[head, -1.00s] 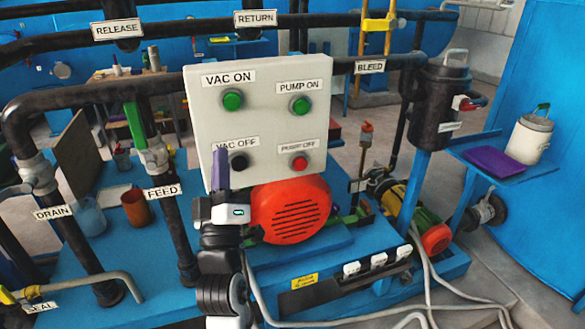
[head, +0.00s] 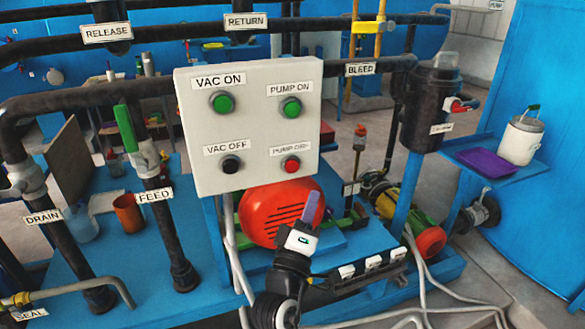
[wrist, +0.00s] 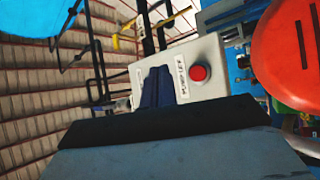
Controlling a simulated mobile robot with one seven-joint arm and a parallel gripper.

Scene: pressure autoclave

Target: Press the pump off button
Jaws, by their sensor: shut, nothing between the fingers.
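The red pump off button (head: 292,165) sits at the lower right of the pale control panel (head: 250,120), under its PUMP OFF label. In the wrist view the red button (wrist: 198,73) shows just right of my fingertips, on the panel's corner. My gripper (head: 311,207) is shut and empty, its purple-blue fingers pointing up below the panel's lower right corner, in front of the red motor cover. In the wrist view my gripper (wrist: 157,86) appears as dark blue fingers together. It looks apart from the button, though the exact gap is unclear.
The black vac off button (head: 231,164) is left of the red one. The green pump on button (head: 290,107) is above it, and the green vac on button (head: 222,102) is upper left. The round red cover (head: 268,212) is just below the panel.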

